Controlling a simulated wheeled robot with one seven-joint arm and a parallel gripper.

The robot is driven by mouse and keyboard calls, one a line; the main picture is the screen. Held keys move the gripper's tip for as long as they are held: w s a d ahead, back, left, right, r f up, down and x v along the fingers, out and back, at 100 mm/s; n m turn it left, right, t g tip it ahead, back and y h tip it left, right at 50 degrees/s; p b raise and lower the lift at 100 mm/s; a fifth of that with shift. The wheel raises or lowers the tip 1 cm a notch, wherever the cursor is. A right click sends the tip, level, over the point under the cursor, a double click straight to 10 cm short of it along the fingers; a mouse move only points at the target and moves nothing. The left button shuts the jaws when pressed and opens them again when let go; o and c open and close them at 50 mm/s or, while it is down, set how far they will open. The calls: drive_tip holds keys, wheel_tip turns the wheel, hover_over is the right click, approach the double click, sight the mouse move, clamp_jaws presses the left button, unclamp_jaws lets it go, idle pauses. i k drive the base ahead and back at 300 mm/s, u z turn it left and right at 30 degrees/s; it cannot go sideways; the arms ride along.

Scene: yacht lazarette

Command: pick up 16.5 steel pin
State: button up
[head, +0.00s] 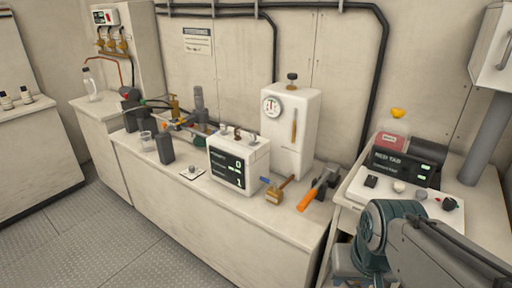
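I cannot make out a steel pin marked 16.5 in the head view. Small metal-looking pieces stand on top of the white box with a dark display (239,154), but they are too small to identify. A small pale plate (193,173) with a tiny dark item on it lies on the bench left of that box. My arm shows at the lower right as a teal joint and a grey link. The fingers of my gripper do not show.
The long white bench (220,215) holds a tall white cabinet with a dial (290,130), an orange-handled tool (312,192), a wooden-handled mallet (280,190) and a dark cylinder (165,148). A dark display unit (405,163) stands on the right counter. Floor at left (75,240) is clear.

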sight(252, 137)
drive_tip(key=k, duration=0.85)
drive_tip(key=u, duration=0.9)
drive_tip(key=i, duration=0.9)
drive_tip(key=u, duration=0.35)
drive_tip(key=i, duration=1)
drive_tip(key=z, duration=1)
drive_tip(key=i, duration=0.55)
drive_tip(key=z, duration=0.5)
